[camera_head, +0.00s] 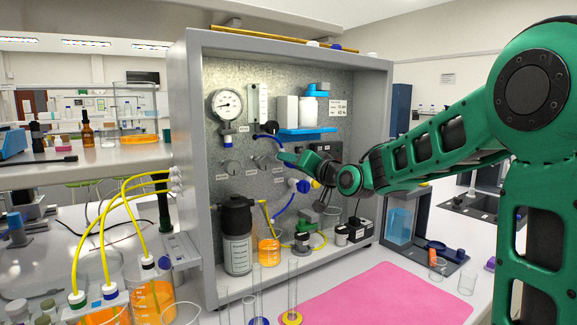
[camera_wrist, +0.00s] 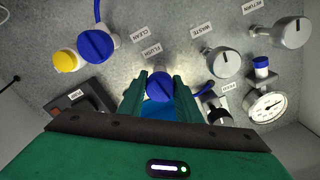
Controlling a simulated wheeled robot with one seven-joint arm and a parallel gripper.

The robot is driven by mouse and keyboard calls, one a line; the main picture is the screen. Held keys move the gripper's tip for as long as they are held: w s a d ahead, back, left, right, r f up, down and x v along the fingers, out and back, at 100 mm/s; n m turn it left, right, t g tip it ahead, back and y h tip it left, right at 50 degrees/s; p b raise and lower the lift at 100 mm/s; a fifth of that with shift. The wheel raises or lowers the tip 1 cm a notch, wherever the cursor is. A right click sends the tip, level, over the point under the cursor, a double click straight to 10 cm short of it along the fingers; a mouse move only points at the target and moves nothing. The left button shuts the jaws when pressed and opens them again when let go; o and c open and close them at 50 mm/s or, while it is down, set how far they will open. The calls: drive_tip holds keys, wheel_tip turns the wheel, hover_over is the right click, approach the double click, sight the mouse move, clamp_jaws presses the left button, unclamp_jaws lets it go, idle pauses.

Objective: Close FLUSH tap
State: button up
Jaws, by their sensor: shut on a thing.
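How far the tap is turned I cannot tell. In the head view my gripper (camera_head: 284,157) reaches from the right to the grey metal panel (camera_head: 215,185); the FLUSH tap is hidden there behind the fingers.
Another blue tap (camera_wrist: 97,47) with a yellow cap is nearby. Grey knobs (camera_wrist: 223,62) and a pressure gauge (camera_wrist: 270,105) are on the other side. The pink mat (camera_head: 385,297) is clear.

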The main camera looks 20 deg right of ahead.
drive_tip(key=shift+d+f+m, duration=0.1)
drive_tip(key=shift+f+m, duration=0.05)
drive_tip(key=shift+m, duration=0.85)
drive_tip(key=o, duration=1)
drive_tip(key=shift+o, duration=0.2)
drive_tip(key=v, duration=1)
drive_tip(key=shift+s+d, duration=0.15)
drive_tip(key=shift+s, duration=0.15)
